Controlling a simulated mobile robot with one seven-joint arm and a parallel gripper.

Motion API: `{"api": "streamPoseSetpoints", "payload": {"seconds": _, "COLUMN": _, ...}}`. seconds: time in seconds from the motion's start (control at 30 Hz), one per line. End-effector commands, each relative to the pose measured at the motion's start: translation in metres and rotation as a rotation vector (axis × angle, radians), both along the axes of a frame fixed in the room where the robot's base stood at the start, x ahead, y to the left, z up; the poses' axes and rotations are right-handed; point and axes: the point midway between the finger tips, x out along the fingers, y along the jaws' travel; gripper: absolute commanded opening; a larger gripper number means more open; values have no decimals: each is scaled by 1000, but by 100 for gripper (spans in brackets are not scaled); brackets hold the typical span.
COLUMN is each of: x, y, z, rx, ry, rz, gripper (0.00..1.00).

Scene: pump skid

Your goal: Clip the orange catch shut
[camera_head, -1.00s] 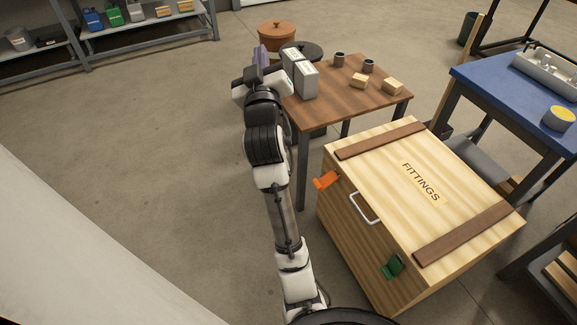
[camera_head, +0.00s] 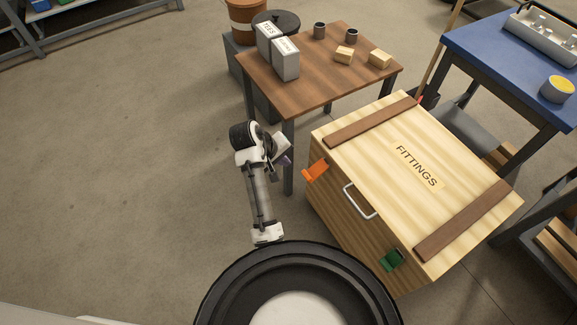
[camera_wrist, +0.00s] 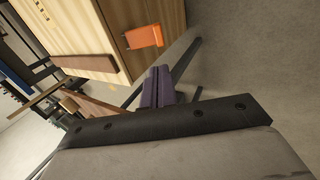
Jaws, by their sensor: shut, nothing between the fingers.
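The orange catch (camera_head: 315,172) is on the front side of the wooden crate marked FITTINGS (camera_head: 370,140), near its far left corner. Its plate sticks outward from the crate at an angle. It also shows in the wrist view (camera_wrist: 145,37), ahead of my fingers and apart from them. The green catch (camera_head: 391,260) is at the near end of the same side and hangs close against it. My gripper (camera_head: 286,160) is a short way left of the orange catch in the head view. Its purple fingers (camera_wrist: 160,85) are together and empty.
The brown table (camera_head: 320,70) with boxes, cups and blocks stands behind the crate; one leg is close to my gripper. A white handle (camera_head: 360,203) sits between the catches. A blue table (camera_head: 515,60) stands at the right. The floor at the left is clear.

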Motion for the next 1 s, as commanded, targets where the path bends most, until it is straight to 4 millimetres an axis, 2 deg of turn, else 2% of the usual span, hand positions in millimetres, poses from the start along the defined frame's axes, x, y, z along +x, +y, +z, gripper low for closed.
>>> {"api": "streamPoseSetpoints", "payload": {"seconds": 0.4, "x": -3, "y": -4, "z": -4, "rx": -7, "ry": 19, "rz": -11, "gripper": 0}}
{"api": "streamPoseSetpoints", "payload": {"seconds": 0.53, "x": -1, "y": -8, "z": -11, "rx": -6, "ry": 19, "rz": -11, "gripper": 0}}
{"api": "streamPoseSetpoints", "payload": {"seconds": 0.67, "x": 4, "y": -16, "z": -29, "rx": -7, "ry": 21, "rz": -13, "gripper": 0}}
{"api": "streamPoseSetpoints", "payload": {"seconds": 1.0, "x": 25, "y": -44, "z": -92, "rx": -6, "ry": 20, "rz": -12, "gripper": 0}}
